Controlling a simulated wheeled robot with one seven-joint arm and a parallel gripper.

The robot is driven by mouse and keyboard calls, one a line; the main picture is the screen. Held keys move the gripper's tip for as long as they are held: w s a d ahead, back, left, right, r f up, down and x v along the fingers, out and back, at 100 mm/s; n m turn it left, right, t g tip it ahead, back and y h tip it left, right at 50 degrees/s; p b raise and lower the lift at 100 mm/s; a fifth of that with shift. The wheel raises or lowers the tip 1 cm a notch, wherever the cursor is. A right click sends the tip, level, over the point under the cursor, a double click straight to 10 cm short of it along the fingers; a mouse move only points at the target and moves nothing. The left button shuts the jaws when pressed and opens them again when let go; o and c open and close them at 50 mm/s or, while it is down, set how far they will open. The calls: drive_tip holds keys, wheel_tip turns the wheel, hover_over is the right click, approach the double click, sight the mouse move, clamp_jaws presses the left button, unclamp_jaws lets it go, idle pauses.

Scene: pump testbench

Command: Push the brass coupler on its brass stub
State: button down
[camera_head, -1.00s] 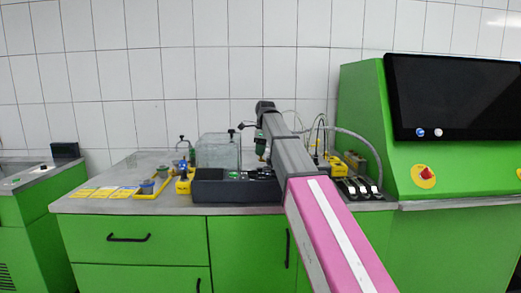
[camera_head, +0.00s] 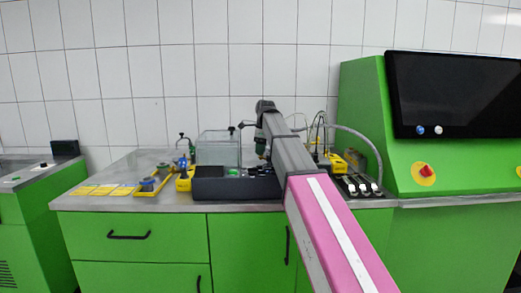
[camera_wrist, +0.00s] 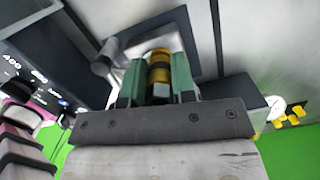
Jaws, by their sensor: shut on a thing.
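In the wrist view, the brass coupler (camera_wrist: 159,72) is a yellow-brass cylinder with a dark band. It sits between the two green fingers of my gripper (camera_wrist: 158,86), which is shut on it. A grey metal bracket or pipe piece (camera_wrist: 118,50) and a dark square plate lie just beyond it. I cannot make out the brass stub separately, nor tell whether the coupler touches it. In the head view, my gripper (camera_head: 261,147) hangs over the back of the bench, and the coupler is too small to tell there.
A clear box (camera_head: 217,150) stands left of my gripper, behind a dark control unit (camera_head: 215,190).

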drive_tip(key=shift+f, duration=0.2)
idle(0.5)
drive_tip(key=c, duration=0.9)
unclamp_jaws()
drive_tip(key=shift+o, duration=0.2)
drive_tip(key=shift+r, duration=0.1)
drive_tip(key=shift+r, duration=3.4)
